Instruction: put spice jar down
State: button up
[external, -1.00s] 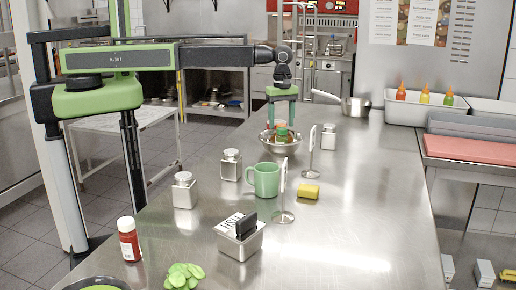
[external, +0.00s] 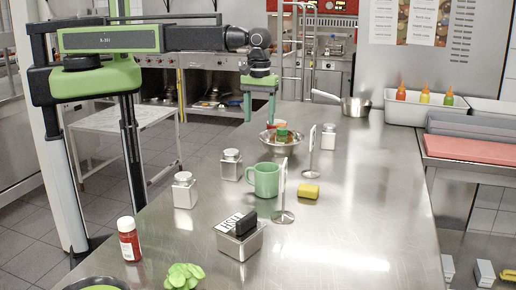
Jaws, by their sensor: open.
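A small jar with a green cap (external: 282,135), which looks like the spice jar, stands in or just at the metal bowl (external: 268,145) towards the far end of the steel counter. Its lower part is hard to make out among the bowl's orange and red contents. My gripper (external: 258,115) is open and empty, with its green fingers pointing down. It hangs above and to the left of the bowl, apart from the jar.
A green mug (external: 264,180), a yellow sponge (external: 309,191) and a sign stand (external: 283,215) are nearer the camera. Steel shakers (external: 184,191) line the left edge. A saucepan (external: 355,106) stands at the back. The counter's right half is largely clear.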

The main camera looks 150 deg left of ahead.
jog(key=w+d+m, duration=0.4)
jog(key=d+m, duration=0.1)
jog(key=d, duration=0.6)
jog(key=w+d+m, duration=0.3)
jog(key=d+m, duration=0.2)
jog(key=d, duration=0.5)
jog(key=s+d+m, duration=0.2)
jog(key=d+m, duration=1.4)
jog(key=d, duration=1.4)
jog(key=shift+s+d+m, duration=0.25)
jog(key=shift+s+m, duration=0.05)
jog(key=shift+s, duration=0.05)
notch_tip(320, 180, down, 84)
jog(key=b, duration=8.4)
jog(key=shift+r, duration=0.1)
